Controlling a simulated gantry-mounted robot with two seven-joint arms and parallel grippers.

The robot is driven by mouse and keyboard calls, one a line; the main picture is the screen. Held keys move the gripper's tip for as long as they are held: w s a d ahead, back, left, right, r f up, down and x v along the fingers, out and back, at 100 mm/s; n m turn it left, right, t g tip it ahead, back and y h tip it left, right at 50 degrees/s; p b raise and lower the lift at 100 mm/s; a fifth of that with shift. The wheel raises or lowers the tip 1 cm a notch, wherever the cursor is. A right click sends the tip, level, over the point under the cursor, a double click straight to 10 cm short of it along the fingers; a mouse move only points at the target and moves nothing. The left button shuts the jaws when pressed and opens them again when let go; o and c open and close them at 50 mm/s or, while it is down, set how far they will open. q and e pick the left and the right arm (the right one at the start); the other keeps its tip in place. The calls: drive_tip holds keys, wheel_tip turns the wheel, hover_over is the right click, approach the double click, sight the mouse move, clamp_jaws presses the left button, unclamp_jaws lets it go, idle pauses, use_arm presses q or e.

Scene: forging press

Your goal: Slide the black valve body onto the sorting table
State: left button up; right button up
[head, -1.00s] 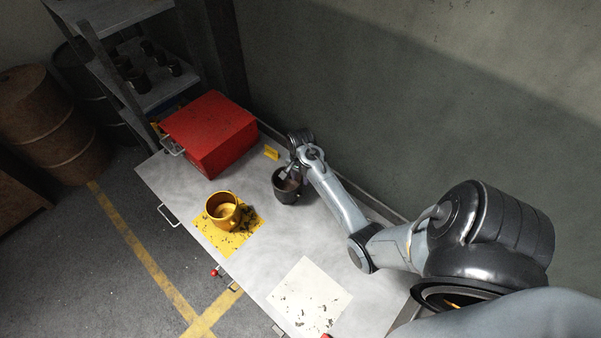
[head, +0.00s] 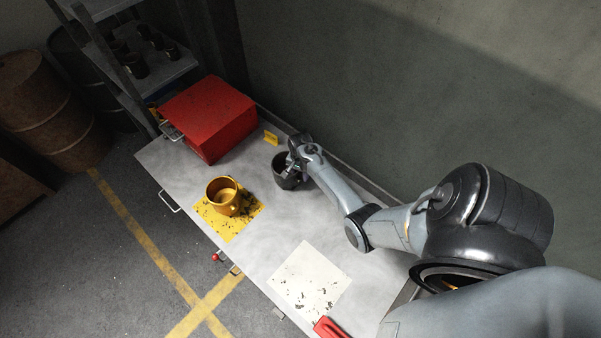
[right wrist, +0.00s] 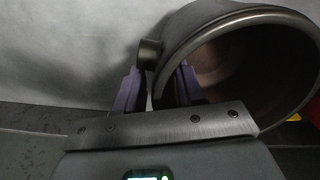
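The black valve body (head: 281,172), a dark cup-like part with an open top, stands upright on the grey table (head: 262,262) near its wall side. My right gripper (head: 292,168) is at its rim. In the right wrist view, the valve body (right wrist: 225,25) fills the upper right with its opening facing the camera. The right gripper's purple fingers (right wrist: 158,90) straddle its wall, one outside and one inside the opening. A light gap shows beside the outer finger, so the gripper looks open. My left gripper is out of view.
A yellow cup-like part (head: 225,196) stands on a yellow mat (head: 233,229). A pale mat (head: 308,282) lies bare of parts. A red box (head: 209,118) and small yellow block (head: 271,138) are behind. A red object (head: 331,328) lies at the near edge.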

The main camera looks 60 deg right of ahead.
clamp_jaws()
idle(1.3)
